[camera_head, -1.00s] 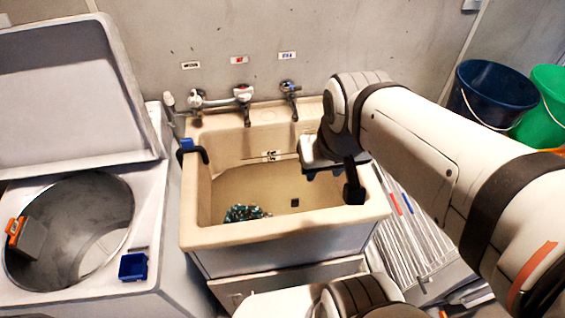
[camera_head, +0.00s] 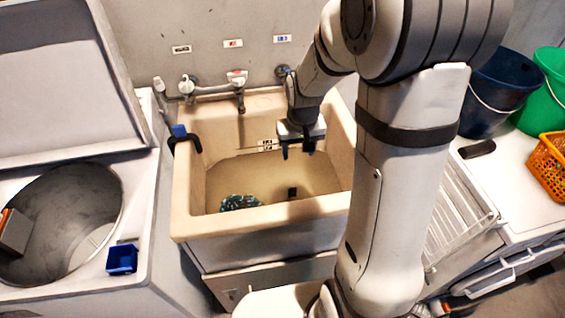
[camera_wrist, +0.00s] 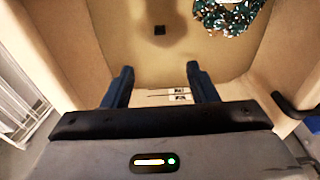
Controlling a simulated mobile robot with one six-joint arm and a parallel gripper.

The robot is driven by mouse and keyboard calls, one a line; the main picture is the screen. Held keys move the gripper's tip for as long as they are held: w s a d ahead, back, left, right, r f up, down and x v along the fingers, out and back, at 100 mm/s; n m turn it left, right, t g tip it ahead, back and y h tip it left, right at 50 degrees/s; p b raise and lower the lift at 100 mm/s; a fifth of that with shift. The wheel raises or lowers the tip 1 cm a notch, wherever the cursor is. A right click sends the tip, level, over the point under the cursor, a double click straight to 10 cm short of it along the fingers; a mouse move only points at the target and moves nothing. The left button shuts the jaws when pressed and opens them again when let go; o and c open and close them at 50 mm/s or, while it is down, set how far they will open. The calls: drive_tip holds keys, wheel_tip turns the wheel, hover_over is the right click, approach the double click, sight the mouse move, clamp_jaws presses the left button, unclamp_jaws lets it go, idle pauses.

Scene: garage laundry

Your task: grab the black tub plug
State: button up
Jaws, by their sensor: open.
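A small dark square (camera_head: 292,193), which I take for the black tub plug, lies on the floor of the beige sink (camera_head: 270,222). It also shows near the top middle of the wrist view (camera_wrist: 160,30); it is too small to tell any handle or shape. My gripper (camera_head: 297,150) points down into the back part of the sink, with its two dark blue fingers apart and nothing between them. In the wrist view the plug lies beyond the open fingertips (camera_wrist: 159,69), roughly in line with the gap, and apart from them.
Taps (camera_head: 238,78) line the wall behind. A black hooked item with blue (camera_head: 186,139) sits on the left rim. A washer with an open drum (camera_head: 65,220) stands left; buckets (camera_head: 495,90) and an orange basket (camera_head: 548,160) stand right.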

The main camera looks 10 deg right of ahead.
drive_tip(key=g+b, duration=0.1)
drive_tip(key=b, duration=0.1)
hover_over(293, 188)
drive_tip(key=f, duration=1.9)
drive_tip(key=shift+a, duration=0.2)
drive_tip(key=shift+d+f+p, duration=0.15)
drive_tip(key=shift+f+p, duration=0.3)
drive_tip(key=shift+f, duration=3.7)
drive_tip(key=shift+c, duration=0.2)
drive_tip(key=c, duration=1)
drive_tip(key=shift+c, duration=0.2)
drive_tip(key=shift+r, duration=0.1)
